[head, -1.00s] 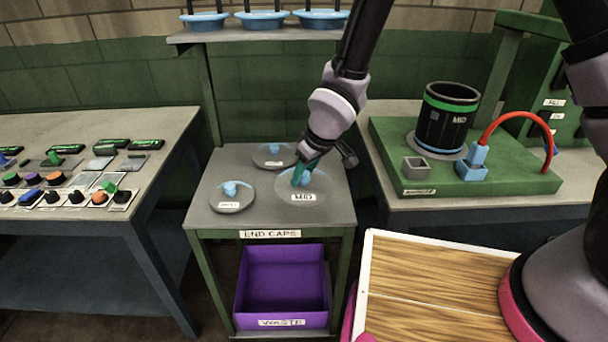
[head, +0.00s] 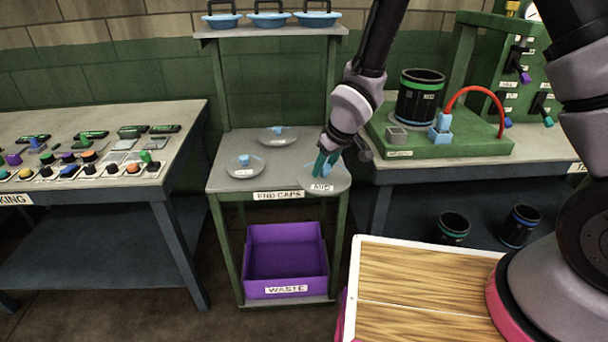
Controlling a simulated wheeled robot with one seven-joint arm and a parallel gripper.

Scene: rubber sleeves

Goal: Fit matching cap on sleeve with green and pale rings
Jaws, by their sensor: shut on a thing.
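The sleeve (head: 417,108) is a black cylinder with a green band near its top and a MID label. It stands upright on the green board at the back right; a pale ring is hard to make out. My gripper (head: 325,163) is shut on the blue knob of the grey round cap marked MID (head: 312,183). This cap is at the front right of the end-caps stand (head: 225,176), overlapping its edge in the picture. I cannot tell its exact height above the top. Two other grey caps with blue knobs lie on the stand, one at left (head: 244,172) and one behind (head: 278,141).
The green board (head: 475,145) also holds a grey square socket (head: 397,137) and a blue plug with a red cable (head: 474,88). A purple waste bin (head: 287,262) sits below the stand. Two more dark sleeves, green-banded (head: 453,229) and blue-banded (head: 519,226), stand under the right bench.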

